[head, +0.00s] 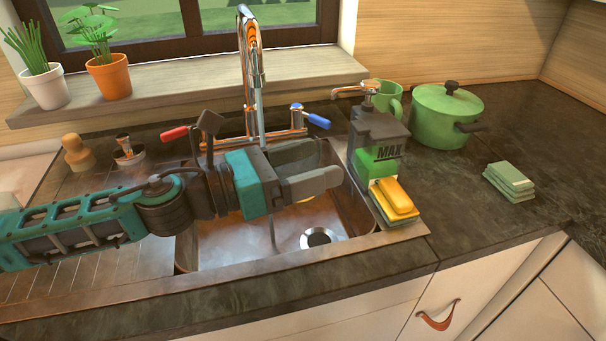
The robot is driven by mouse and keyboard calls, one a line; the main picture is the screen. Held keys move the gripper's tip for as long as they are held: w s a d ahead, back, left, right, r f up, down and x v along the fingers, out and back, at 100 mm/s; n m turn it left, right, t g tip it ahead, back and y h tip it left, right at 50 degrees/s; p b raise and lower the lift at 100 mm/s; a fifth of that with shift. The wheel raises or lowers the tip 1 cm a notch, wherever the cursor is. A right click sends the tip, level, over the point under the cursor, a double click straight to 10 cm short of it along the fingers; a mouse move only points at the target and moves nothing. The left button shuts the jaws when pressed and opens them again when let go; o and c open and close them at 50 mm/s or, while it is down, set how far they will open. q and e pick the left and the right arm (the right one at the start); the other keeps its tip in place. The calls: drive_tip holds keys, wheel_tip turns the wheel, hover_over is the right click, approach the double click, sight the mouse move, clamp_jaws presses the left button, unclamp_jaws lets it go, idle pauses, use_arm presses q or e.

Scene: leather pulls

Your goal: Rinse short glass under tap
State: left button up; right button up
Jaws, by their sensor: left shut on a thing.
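The chrome tap (250,50) rises behind the sink, with a red lever (174,133) on its left and a blue lever (318,121) on its right. I see no clear stream of water. My left gripper (314,177) reaches in from the left over the sink (225,247), in front of and below the tap. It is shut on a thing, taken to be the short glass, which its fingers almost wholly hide. I cannot make out the glass's shape or tilt. My right gripper is out of view.
A soap dispenser (378,135) with yellow sponges (393,197) in front stands at the sink's right edge. Behind it are a green mug (386,97) and a green pot (446,115). Green cloths (509,180) lie farther right. Potted plants (109,76) line the sill.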

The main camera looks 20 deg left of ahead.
sight(276, 170)
use_arm(q)
drive_tip(key=shift+s+d+r+m+g+h+b, duration=0.1)
drive_tip(key=shift+s+r+m+g+h+b, duration=0.05)
drive_tip(key=shift+s+m+g+h, duration=0.35)
drive_tip(key=shift+s+r+m+g+h+b, duration=0.15)
drive_tip(key=shift+s+m+g+h, duration=0.1)
drive_tip(key=shift+m+g+h, duration=0.35)
drive_tip(key=shift+s+r+m+g+h, duration=0.4)
drive_tip(key=shift+s+m+g+h, duration=0.25)
drive_tip(key=shift+g, duration=0.55)
drive_tip(key=w+a+f+b, duration=0.2)
drive_tip(key=w+a+b, duration=0.3)
drive_tip(key=w+a, duration=0.4)
drive_tip(key=shift+w+a, duration=0.4)
drive_tip(key=shift+w, duration=0.65)
drive_tip(key=shift+w+d, duration=0.1)
drive_tip(key=shift+s+d+b, duration=0.35)
drive_tip(key=shift+s+d, duration=2.25)
drive_tip(key=shift+d, duration=0.1)
